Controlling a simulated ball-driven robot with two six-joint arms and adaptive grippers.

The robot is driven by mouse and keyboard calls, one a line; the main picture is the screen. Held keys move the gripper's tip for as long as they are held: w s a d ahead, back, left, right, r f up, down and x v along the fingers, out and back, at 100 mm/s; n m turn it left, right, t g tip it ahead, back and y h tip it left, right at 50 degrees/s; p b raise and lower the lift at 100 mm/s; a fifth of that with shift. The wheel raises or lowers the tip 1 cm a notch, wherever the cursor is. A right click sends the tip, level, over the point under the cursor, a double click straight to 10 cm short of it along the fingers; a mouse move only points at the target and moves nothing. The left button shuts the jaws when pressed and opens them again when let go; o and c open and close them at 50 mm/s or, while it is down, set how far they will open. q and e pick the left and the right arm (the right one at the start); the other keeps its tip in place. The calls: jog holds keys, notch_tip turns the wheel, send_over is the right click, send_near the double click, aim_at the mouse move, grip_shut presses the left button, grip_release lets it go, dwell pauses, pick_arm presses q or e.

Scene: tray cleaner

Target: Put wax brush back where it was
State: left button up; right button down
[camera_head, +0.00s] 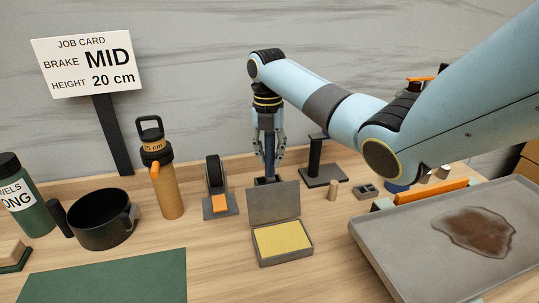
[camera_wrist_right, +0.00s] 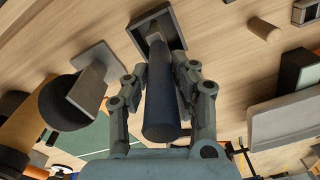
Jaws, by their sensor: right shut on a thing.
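The wax brush, with a dark blue round handle (camera_head: 270,158), is upright in my right gripper (camera_head: 268,140), behind the raised lid of the yellow-pad box. In the right wrist view the handle (camera_wrist_right: 161,110) lies between the two fingers of my right gripper (camera_wrist_right: 160,85), which are shut on it. The brush's lower end is over or in a small dark square holder (camera_wrist_right: 177,28); I cannot tell whether it touches the bottom. The holder also shows in the head view (camera_head: 262,181), partly hidden by the lid. My left gripper is out of view.
The open grey box (camera_head: 286,258) with a yellow pad is in front. A black-wheeled stand (camera_head: 214,190) and an orange bottle (camera_head: 166,190) are left. A dark post stand (camera_head: 322,182) and a wooden peg (camera_head: 333,189) are right. A grey tray (camera_head: 385,262) with a brown stain fills the right.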

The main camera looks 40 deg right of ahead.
jog(key=shift+f, duration=0.25)
jog(key=c, duration=1.1)
grip_release()
jog(key=shift+r, duration=0.1)
jog(key=r, duration=0.9)
jog(key=shift+w+r, duration=0.2)
jog(key=shift+r, duration=0.05)
notch_tip(320, 180, up, 3)
jog(key=shift+f+p, duration=0.15)
jog(key=shift+p, duration=0.75)
jog(key=shift+f, duration=0.15)
